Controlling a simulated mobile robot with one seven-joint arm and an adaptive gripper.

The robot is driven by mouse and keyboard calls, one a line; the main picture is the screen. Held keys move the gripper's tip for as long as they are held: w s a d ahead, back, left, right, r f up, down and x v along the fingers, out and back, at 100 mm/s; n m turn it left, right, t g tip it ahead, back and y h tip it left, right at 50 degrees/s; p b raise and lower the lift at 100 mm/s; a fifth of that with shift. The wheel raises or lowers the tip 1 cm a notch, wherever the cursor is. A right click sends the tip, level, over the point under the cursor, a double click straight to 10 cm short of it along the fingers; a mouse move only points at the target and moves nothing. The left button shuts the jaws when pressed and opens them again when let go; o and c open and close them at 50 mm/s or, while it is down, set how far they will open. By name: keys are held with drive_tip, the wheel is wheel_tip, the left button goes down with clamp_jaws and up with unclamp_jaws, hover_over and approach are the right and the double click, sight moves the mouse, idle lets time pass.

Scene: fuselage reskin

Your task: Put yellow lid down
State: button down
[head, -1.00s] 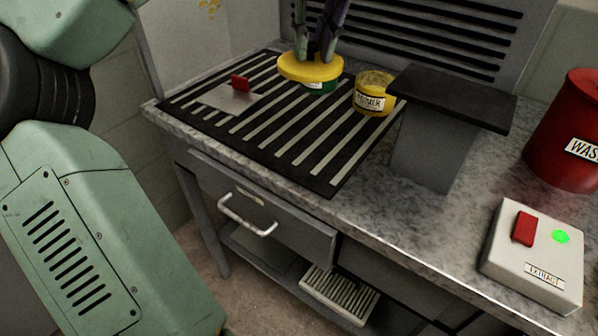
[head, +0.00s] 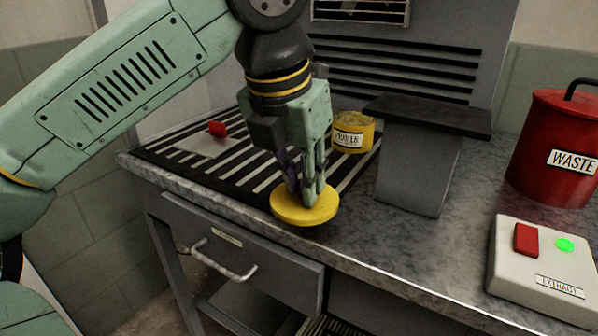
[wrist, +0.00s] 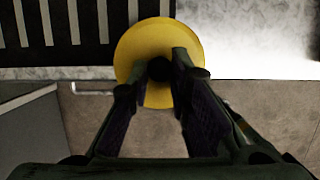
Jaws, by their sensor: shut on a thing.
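The yellow lid (head: 304,209) is a round flat disc over the front edge of the bench. My gripper (head: 309,190) is shut on its dark knob, and the lid hangs roughly level below the fingers. In the wrist view the lid (wrist: 152,42) lies across the bench edge, part over the grille and worktop and part over the floor. The dark knob (wrist: 160,69) sits between my fingertips (wrist: 160,76). I cannot tell how high the lid is above the worktop. The green can seen earlier is hidden behind my arm.
A yellow primer tin (head: 353,133) stands on the slotted grille (head: 243,183), near a dark-topped grey stand (head: 415,165). A plate with a red handle (head: 216,130) lies at left. The extract switch box (head: 540,268) and red waste bin (head: 556,150) are at right. Bare worktop (head: 455,218) lies between.

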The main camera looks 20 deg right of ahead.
drive_tip(key=w, duration=0.2)
drive_tip(key=w+d+p, duration=0.1)
drive_tip(key=w, duration=0.2)
drive_tip(key=w+d, duration=0.1)
drive_tip(key=w, duration=0.1)
drive_tip(key=shift+w+d+f, duration=0.25)
drive_tip(key=shift+w+f, duration=0.1)
drive_tip(key=x, duration=0.1)
drive_tip(key=p+x, duration=0.1)
drive_tip(key=x, duration=0.1)
drive_tip(key=shift+w+a, duration=0.15)
drive_tip(key=shift+a, duration=0.05)
drive_tip(key=shift+f, duration=0.35)
drive_tip(key=shift+f, duration=0.2)
drive_tip(key=c, duration=1.5)
unclamp_jaws()
drive_tip(key=shift+r, duration=0.15)
